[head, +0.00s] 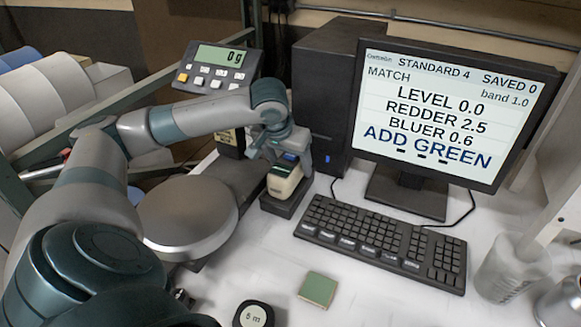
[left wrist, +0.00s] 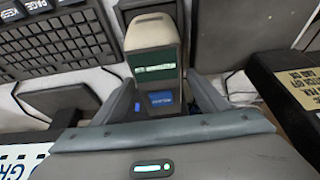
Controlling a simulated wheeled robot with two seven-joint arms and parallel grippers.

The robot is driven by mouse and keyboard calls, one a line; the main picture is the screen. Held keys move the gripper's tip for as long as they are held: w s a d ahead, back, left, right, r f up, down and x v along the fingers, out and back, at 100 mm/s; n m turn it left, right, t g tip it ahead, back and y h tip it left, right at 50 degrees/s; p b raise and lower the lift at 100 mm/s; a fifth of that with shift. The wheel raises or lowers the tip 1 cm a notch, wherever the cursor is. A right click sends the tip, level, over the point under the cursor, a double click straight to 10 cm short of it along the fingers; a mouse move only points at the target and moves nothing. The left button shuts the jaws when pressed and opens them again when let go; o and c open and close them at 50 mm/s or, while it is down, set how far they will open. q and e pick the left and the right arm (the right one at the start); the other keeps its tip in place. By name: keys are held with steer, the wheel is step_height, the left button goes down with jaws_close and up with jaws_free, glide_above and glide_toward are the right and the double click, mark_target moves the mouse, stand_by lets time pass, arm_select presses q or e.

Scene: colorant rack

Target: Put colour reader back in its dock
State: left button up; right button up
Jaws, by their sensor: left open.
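The colour reader (head: 284,183), cream with a dark green and blue end, sits upright in a small dark dock (head: 279,208) left of the keyboard. In the left wrist view the reader (left wrist: 152,38) lies between my left gripper's two grey fingers. My left gripper (head: 290,160) is open around the reader's upper end, one finger on each side. The dark dock (left wrist: 178,12) shows partly behind the reader there; the reader's base inside it is hidden. My right gripper is not in view.
A keyboard (head: 380,243) and monitor (head: 440,110) stand to the right. A scale with a round pan (head: 187,215) is to the left. A green card (head: 318,289) and a tape measure (head: 253,314) lie in front. A clear beaker (head: 510,268) stands far right.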

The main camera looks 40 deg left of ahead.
arm_select(q)
steer(key=v, duration=1)
steer(key=shift+r+b, duration=0.1)
steer(key=shift+b, duration=0.25)
